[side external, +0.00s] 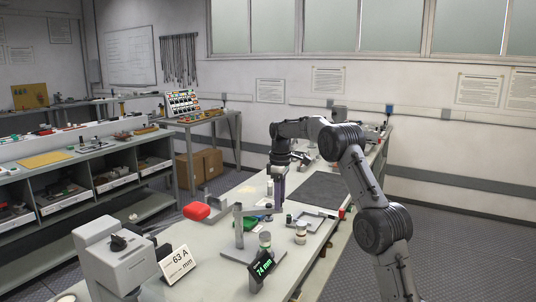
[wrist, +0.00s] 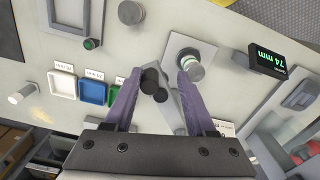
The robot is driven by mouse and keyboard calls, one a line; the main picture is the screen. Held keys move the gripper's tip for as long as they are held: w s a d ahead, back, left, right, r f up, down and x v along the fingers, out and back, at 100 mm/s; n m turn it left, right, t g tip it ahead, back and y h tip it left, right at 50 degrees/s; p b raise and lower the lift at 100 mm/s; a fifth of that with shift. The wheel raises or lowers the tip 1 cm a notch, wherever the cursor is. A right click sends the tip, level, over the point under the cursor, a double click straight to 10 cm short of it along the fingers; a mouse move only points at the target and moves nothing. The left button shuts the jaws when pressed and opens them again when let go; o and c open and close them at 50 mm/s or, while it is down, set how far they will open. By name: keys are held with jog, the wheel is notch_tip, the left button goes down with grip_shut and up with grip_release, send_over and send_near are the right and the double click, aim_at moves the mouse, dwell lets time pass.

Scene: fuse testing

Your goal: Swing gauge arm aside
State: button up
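My gripper (wrist: 157,88) is open, with its two purple fingers pointing down over the bench; it also shows in the side view (side external: 279,204). In the wrist view, black cylindrical knobs (wrist: 151,79) lie between the fingers, at the end of what looks like the grey gauge arm (wrist: 172,114). I cannot tell whether the fingers touch them. In the side view, the gauge's grey upright post (side external: 238,225) stands on a flat base plate (side external: 236,254). A pale round cylinder (wrist: 187,68) stands by the right finger. The gauge display (wrist: 270,58) reads 74 mm.
White (wrist: 62,85), blue (wrist: 92,92) and green trays sit left of the fingers, partly hidden by the left finger. A grey frame (wrist: 51,12) and a green button (wrist: 91,44) lie beyond. A red object (side external: 197,211), a 63 A sign (side external: 177,262) and a grey machine (side external: 112,262) stand on the bench.

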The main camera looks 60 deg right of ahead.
jog(key=s+a+m, duration=0.2)
jog(key=a+m, duration=0.5)
notch_tip(320, 180, up, 14)
jog(key=r, duration=0.1)
jog(key=s+a+r+n+t, duration=0.1)
jog(key=a+r, duration=0.3)
jog(key=a, duration=0.4)
jog(key=shift+s+r+n+h, duration=0.3)
jog(key=shift+s+r, duration=0.1)
jog(key=shift+s, duration=0.15)
jog(key=shift+a, duration=0.15)
